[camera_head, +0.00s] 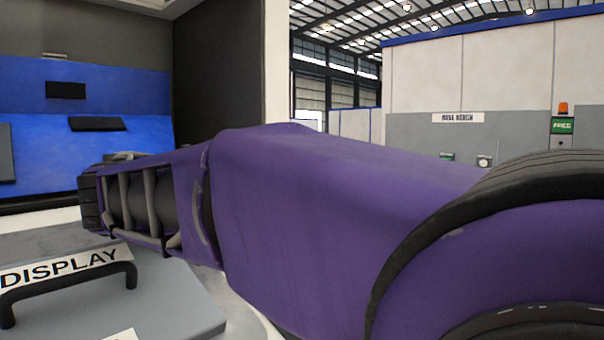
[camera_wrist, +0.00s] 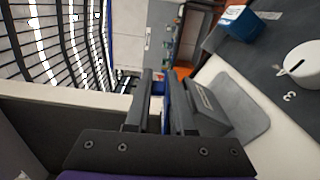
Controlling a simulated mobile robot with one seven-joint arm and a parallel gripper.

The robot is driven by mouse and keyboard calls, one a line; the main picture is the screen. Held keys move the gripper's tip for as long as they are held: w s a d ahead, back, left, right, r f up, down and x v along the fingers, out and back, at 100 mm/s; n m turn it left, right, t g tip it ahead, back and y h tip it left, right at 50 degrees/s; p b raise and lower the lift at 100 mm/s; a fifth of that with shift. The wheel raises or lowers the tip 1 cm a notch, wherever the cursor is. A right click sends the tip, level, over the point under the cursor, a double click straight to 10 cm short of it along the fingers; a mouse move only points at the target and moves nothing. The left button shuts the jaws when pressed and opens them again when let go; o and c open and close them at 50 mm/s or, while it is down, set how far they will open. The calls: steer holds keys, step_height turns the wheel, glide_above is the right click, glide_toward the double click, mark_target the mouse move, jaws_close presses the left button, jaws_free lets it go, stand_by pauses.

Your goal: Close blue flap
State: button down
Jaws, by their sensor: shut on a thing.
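My gripper (camera_wrist: 160,78) has its two dark fingers close together in the wrist view. A narrow blue piece (camera_wrist: 158,88) shows between them; it looks like part of the blue flap, and the fingers hide most of it. In the head view my purple arm reaches left across the picture, and the fingertips cannot be made out there. A blue panel (camera_head: 150,92) with black handle-like bars stands at the far left; I cannot tell whether the flap belongs to it.
A grey lid marked DISPLAY (camera_head: 160,300) with a black handle (camera_head: 70,285) lies below my arm. The wrist view shows a white knob (camera_wrist: 303,62) by a "3", a blue box (camera_wrist: 240,22) and a grey block (camera_wrist: 208,105) close beside the fingers.

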steer(key=shift+m, duration=0.3)
steer(key=c, duration=0.8)
jaws_free()
steer(key=shift+c, duration=0.2)
